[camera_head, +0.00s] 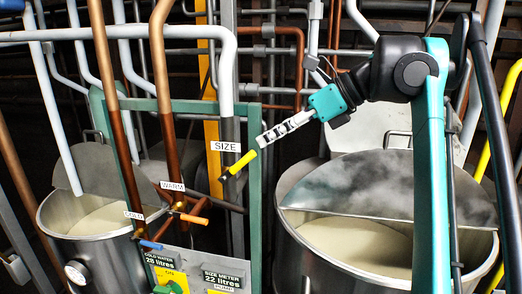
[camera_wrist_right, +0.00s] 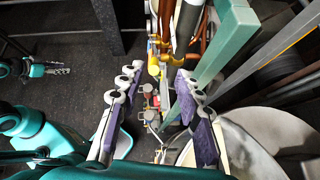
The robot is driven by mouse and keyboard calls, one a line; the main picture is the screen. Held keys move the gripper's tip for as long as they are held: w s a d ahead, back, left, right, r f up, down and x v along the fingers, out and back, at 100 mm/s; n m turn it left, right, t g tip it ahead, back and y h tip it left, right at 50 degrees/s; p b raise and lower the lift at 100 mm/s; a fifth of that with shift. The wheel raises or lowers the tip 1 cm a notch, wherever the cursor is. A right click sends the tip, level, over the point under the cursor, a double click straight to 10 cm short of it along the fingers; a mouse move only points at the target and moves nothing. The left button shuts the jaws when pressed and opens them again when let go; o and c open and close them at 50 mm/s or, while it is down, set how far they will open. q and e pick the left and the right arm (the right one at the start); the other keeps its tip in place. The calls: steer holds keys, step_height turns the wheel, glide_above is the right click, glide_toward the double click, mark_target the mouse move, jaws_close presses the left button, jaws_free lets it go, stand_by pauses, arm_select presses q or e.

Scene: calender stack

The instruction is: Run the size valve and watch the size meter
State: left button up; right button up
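The size valve's yellow handle (camera_head: 239,164) slants down to the left below the SIZE label (camera_head: 225,146) on its pipe. The size meter (camera_head: 222,280) is on the panel at the bottom; I cannot read its figure surely. My right gripper (camera_head: 262,140) comes in from the upper right, its fingertips close to the handle's upper end. In the right wrist view its fingers (camera_wrist_right: 158,75) are apart, with yellow (camera_wrist_right: 153,65) beyond the gap; I cannot tell whether they touch it. What looks like my left gripper (camera_wrist_right: 58,70) is small at the left of that view; its opening is unclear.
Two steel vats with pale liquid stand left (camera_head: 100,218) and right (camera_head: 350,245); steam shows over the right one. The orange WARM handle (camera_head: 190,218) and blue COLD handle (camera_head: 150,245) sit lower left. A green frame post (camera_head: 254,220) stands close beside the yellow handle.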

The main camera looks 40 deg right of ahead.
mark_target(248, 159)
step_height(248, 159, down, 6)
steer(key=s+t+y+b, duration=0.2)
steer(key=t+y+b, duration=0.15)
steer(key=t, duration=0.35)
steer(key=shift+h, duration=0.35)
steer(key=p+x, duration=0.2)
steer(key=x, duration=0.5)
steer(key=shift+w+a+f, duration=0.1)
steer(key=shift+a+f, duration=0.05)
steer(key=shift+a, duration=0.1)
jaws_close()
